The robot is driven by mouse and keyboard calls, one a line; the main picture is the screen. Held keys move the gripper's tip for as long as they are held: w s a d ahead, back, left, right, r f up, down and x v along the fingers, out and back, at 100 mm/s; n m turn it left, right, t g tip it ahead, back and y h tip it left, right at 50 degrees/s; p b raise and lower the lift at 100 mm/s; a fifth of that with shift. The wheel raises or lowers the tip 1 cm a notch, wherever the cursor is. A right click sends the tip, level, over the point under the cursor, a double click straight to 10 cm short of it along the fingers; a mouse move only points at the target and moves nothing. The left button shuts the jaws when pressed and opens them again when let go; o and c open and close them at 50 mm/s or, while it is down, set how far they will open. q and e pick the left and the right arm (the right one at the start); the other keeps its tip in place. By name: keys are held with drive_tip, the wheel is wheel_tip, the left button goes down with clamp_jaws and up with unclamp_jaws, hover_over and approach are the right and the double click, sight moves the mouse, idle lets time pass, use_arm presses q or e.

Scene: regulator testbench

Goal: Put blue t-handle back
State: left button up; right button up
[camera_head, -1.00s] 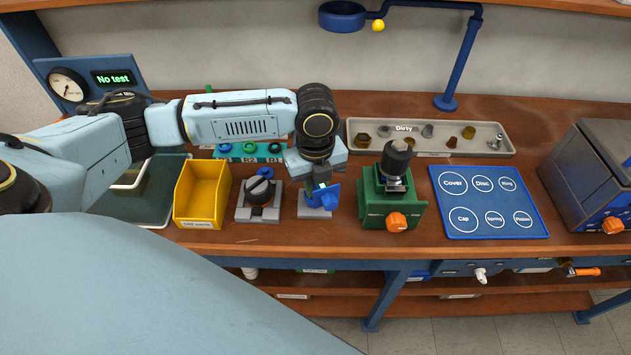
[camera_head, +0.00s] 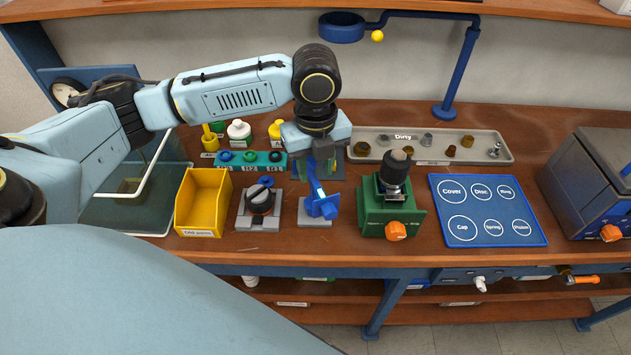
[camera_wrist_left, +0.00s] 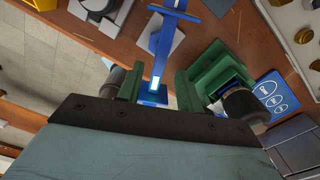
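The blue t-handle (camera_head: 314,184) stands up from a blue block (camera_head: 322,207) on a small grey base (camera_head: 313,219) in the middle of the bench. My left gripper (camera_head: 320,168) is just above and behind the block, pointing down. In the left wrist view its two green fingers (camera_wrist_left: 156,84) are apart, with the long blue t-handle (camera_wrist_left: 165,38) showing between them and gaps on both sides. The handle's lower end is partly hidden by the gripper body. My right gripper is not in view.
A green fixture (camera_head: 378,214) with an orange knob stands close on the right. A black knob on a grey base (camera_head: 260,205) and a yellow bin (camera_head: 201,198) are on the left. A grey tray (camera_head: 365,136) lies behind and a blue mat (camera_head: 487,211) farther right.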

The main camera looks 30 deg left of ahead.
sight(315, 182)
use_arm(q)
wheel_tip(315, 182, up, 4)
drive_tip(key=shift+r, duration=0.1)
idle(0.6)
